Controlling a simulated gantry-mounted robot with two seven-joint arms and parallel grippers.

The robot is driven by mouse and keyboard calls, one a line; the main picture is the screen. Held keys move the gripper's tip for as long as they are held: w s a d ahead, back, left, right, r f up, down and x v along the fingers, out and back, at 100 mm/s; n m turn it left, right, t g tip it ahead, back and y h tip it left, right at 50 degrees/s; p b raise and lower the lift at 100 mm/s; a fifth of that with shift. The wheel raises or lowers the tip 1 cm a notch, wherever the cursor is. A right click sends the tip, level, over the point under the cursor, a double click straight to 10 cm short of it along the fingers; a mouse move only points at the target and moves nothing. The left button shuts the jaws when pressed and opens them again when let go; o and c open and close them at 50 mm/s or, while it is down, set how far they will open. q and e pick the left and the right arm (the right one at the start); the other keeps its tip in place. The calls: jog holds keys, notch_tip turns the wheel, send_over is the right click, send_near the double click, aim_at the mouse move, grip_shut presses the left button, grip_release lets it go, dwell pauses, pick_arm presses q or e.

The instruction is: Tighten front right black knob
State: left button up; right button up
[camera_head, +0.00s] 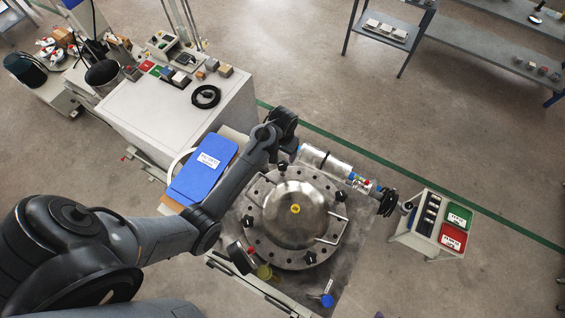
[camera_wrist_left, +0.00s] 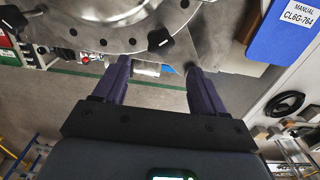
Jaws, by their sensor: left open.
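A round steel lid with a domed top (camera_head: 296,213) sits on a metal plate, with black knobs around its flange. One black knob (camera_head: 281,166) is at the back edge, another (camera_head: 341,195) at the right and another (camera_head: 310,258) at the front. Which one counts as front right is not clear from the view. My left gripper (camera_head: 289,147) is over the back edge of the lid. In the left wrist view its two fingers (camera_wrist_left: 160,75) are apart and empty. A black star-shaped knob (camera_wrist_left: 160,40) shows just beyond the gap between them, apart from the fingers. My right gripper is not in view.
A blue manual (camera_head: 203,169) lies left of the lid. A metal cylinder (camera_head: 325,161) with fittings lies behind it. Curved metal handles (camera_head: 333,230) stand on the lid. A white cabinet (camera_head: 170,115) and a small cart with red and green bins (camera_head: 454,237) stand nearby.

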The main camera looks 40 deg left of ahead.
aim_at(283, 164)
pick_arm(q)
notch_tip(283, 164, down, 9)
jog(key=shift+s+f, duration=0.1)
dwell(0.3)
jog(key=c, duration=1.1)
jog(key=shift+o, duration=0.2)
